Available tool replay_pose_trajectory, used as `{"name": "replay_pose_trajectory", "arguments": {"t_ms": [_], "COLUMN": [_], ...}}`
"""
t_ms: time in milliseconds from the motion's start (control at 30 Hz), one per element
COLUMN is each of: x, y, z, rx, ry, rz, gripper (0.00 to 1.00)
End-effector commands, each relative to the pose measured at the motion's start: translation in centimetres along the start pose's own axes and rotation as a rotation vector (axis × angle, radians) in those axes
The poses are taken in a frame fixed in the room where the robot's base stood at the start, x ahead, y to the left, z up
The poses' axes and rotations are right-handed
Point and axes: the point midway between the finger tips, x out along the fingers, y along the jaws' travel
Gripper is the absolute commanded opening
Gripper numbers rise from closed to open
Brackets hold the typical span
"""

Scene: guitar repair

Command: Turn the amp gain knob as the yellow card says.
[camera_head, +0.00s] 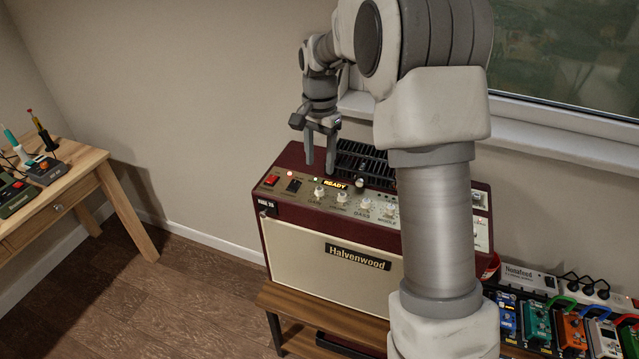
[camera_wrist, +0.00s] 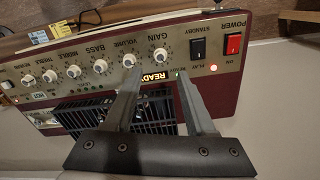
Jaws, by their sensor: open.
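My gripper (camera_head: 320,168) points down over the panel, open and empty, and shows in the wrist view (camera_wrist: 158,74). Small yellow pieces (camera_wrist: 38,37) lie at the wrist view's upper left; their writing is too small to read.
A red power switch (camera_head: 271,180) and a black standby switch (camera_head: 293,185) sit left of the gain knob. A lit READY sign (camera_head: 335,184) is behind it. Pedals (camera_head: 538,325) stand at right. A workbench (camera_head: 60,190) with tools is at left.

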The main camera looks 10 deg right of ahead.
Motion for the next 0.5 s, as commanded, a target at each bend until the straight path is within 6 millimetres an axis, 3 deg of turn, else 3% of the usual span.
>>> {"name": "replay_pose_trajectory", "arguments": {"t_ms": [200,500], "x": [4.5,7.3], "y": [0.1,0.0], "z": [0.1,0.0], "rx": [0.001,0.000], "ry": [-0.003,0.000], "rz": [0.002,0.000], "gripper": [0.55,0.55]}}
